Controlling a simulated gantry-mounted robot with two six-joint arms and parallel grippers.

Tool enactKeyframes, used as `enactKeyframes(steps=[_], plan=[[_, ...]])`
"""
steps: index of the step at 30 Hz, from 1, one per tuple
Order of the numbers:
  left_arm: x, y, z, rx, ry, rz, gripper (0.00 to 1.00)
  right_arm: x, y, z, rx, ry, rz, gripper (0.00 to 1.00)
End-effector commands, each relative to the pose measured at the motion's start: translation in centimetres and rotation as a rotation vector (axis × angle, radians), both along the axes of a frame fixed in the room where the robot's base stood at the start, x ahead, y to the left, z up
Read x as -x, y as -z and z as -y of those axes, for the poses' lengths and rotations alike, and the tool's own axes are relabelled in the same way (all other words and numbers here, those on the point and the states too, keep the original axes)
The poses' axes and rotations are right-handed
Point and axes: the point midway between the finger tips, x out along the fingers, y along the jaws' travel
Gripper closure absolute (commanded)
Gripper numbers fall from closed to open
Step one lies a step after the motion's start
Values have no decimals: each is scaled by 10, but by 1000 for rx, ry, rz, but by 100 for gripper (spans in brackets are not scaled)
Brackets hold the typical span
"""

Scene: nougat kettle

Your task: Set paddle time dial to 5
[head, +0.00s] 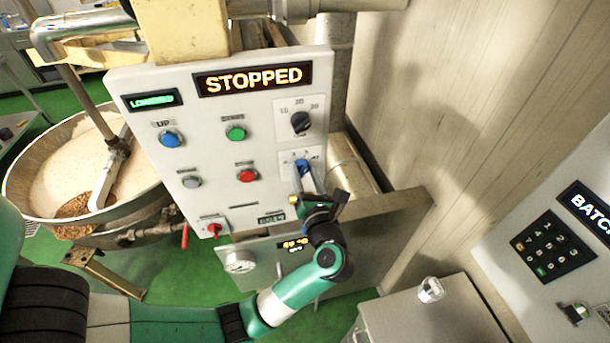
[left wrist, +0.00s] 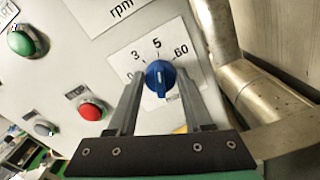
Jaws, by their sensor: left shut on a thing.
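The paddle time dial is a blue knob (head: 301,166) at the lower right of the white control panel (head: 217,150). In the left wrist view the blue knob (left wrist: 160,76) sits on a white label with 0, 3, 5 and 60 around it. A pale line on its face runs roughly up and down the picture, toward the 5. My left gripper (head: 307,182) is at the knob, with a finger on each side of it, shut on it. Its fingers also show in the left wrist view (left wrist: 160,88). My right gripper is not in view.
A black knob (head: 301,122) is above the dial. Blue, green, grey and red buttons (head: 247,176) are left of it. The display (head: 254,78) reads STOPPED. A kettle (head: 40,212) stands at left; a pipe (left wrist: 260,92) runs close right of the panel.

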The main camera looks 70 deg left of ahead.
Motion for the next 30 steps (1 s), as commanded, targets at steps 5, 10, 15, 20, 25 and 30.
enactKeyframes(steps=[5, 10, 15, 20, 25, 30], plan=[[0, 0, 0, 1, 0, 1, 100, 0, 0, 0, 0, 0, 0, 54], [0, 0, 0, 1, 0, 0, 42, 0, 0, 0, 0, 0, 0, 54], [0, 0, 0, 1, 0, 0, 20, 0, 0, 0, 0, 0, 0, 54], [0, 0, 0, 1, 0, 0, 20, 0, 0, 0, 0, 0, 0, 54], [1, 0, 6, 0, 1, -1, 20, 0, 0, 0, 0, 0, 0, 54], [5, 1, 37, 0, 5, 0, 20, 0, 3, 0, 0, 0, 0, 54]])
